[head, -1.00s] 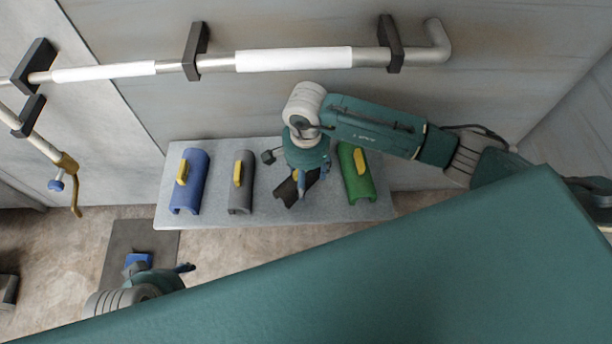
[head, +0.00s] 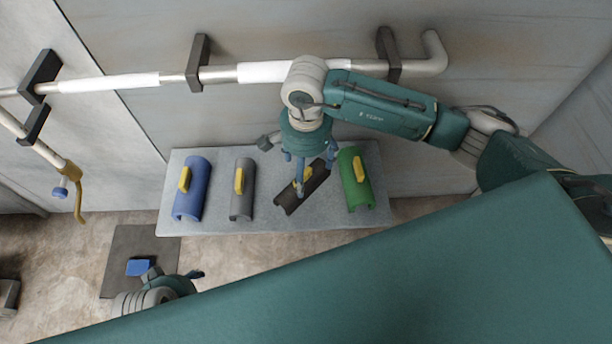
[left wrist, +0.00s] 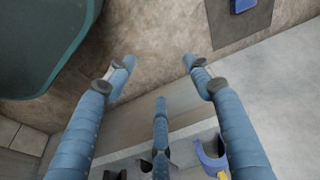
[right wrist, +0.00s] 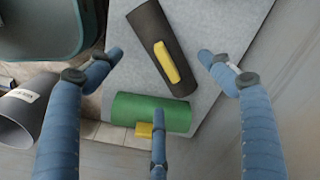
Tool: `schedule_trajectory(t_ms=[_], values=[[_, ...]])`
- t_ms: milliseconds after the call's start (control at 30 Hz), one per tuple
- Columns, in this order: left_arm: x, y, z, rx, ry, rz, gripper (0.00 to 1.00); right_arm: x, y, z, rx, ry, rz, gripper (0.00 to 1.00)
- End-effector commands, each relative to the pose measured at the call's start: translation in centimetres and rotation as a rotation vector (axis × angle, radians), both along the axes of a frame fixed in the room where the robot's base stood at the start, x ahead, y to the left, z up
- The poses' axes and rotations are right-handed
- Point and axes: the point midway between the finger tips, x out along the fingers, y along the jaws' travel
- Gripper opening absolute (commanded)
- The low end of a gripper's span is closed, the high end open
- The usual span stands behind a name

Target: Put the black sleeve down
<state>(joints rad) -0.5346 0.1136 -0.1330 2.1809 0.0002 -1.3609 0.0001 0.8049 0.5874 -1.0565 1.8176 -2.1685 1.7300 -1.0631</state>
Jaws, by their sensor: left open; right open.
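The black sleeve (head: 302,189), a dark half-pipe with a yellow handle, lies tilted on the grey shelf (head: 270,216), between the grey and green sleeves. In the right wrist view the black sleeve (right wrist: 152,40) shows whole, with its yellow handle free between the fingers. My right gripper (head: 300,180) is open just above it, its fingers apart from the handle. My left gripper (head: 190,278) is low at the left, away from the shelf; in the left wrist view its open fingers (left wrist: 158,75) hold nothing.
A blue sleeve (head: 192,190), a grey sleeve (head: 241,192) and a green sleeve (head: 356,182) stand on the same shelf. A pipe with white wrapped sections (head: 110,84) runs along the wall above. A dark mat with a blue block (head: 139,267) lies on the floor.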

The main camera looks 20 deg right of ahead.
Motion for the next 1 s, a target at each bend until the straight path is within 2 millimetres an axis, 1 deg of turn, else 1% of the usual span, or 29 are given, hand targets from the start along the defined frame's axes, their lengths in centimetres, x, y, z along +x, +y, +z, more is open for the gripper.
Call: schedule_trajectory(t_ms=[33, 100, 200, 300, 1000], values=[[0.0, 0.0, -0.4, 0.0, 0.005, 0.0, 0.52, 0.1, -0.1, 1.1, -0.002, -0.003, 0.0, 0.8], [0.0, 0.0, -0.9, 0.0, 0.006, -0.001, 0.52, 0.1, -0.1, 2.1, -0.001, -0.003, 0.001, 0.8], [0.0, -0.1, -1.5, 0.001, 0.009, -0.001, 0.52, 0.0, -0.1, 3.1, -0.001, 0.0, -0.001, 0.8], [0.1, -0.1, -1.8, 0.0, 0.009, -0.001, 0.52, 0.0, -0.1, 3.5, -0.001, 0.0, -0.001, 0.8], [0.0, 0.0, -1.9, 0.0, 0.011, -0.001, 0.52, 0.0, 0.0, 3.6, 0.0, 0.001, 0.0, 0.8]])
